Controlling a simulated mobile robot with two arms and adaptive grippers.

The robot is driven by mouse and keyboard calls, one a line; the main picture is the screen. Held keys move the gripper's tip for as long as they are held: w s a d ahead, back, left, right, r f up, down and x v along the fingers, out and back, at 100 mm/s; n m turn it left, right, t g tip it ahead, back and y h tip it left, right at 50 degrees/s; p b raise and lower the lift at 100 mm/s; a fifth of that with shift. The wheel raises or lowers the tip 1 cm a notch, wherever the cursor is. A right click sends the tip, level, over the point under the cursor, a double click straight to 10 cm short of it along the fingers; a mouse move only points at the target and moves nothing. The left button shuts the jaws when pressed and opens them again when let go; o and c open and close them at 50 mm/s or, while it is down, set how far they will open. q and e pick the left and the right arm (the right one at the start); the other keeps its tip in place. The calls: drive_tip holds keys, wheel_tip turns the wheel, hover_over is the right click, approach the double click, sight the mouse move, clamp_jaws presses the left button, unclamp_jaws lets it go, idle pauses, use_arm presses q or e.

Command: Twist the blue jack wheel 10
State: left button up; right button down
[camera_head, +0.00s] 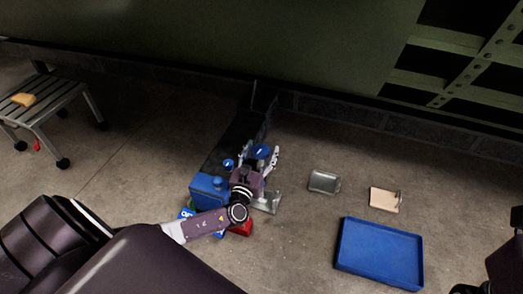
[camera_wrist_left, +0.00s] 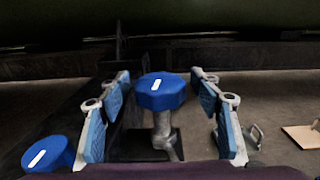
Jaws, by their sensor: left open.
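A blue jack wheel (camera_head: 261,152) with a white mark on top stands on a grey metal stem. In the left wrist view the wheel (camera_wrist_left: 161,92) is between the spread fingers, with a clear gap on each side and no visible contact. My left gripper (camera_head: 259,159) is open around it, its blue pads (camera_wrist_left: 160,108) facing the wheel. A second blue knob with a white mark (camera_wrist_left: 48,155) is at the lower left of the wrist view; it also shows left of the gripper in the head view (camera_head: 228,163). No number is readable. Only dark parts of my right arm show at the lower right.
A blue box (camera_head: 209,188) stands left of the gripper. A blue tray (camera_head: 380,254), a grey metal tray (camera_head: 324,181) and a tan board (camera_head: 384,199) lie on the floor to the right. A slatted stool (camera_head: 42,104) stands far left. The green fuselage (camera_head: 220,45) spans the top.

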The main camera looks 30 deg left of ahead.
use_arm(q)
drive_tip(key=shift+s, duration=0.15)
drive_tip(key=v, duration=1.1)
drive_tip(key=shift+s, duration=0.4)
drive_tip(key=shift+d, duration=0.15)
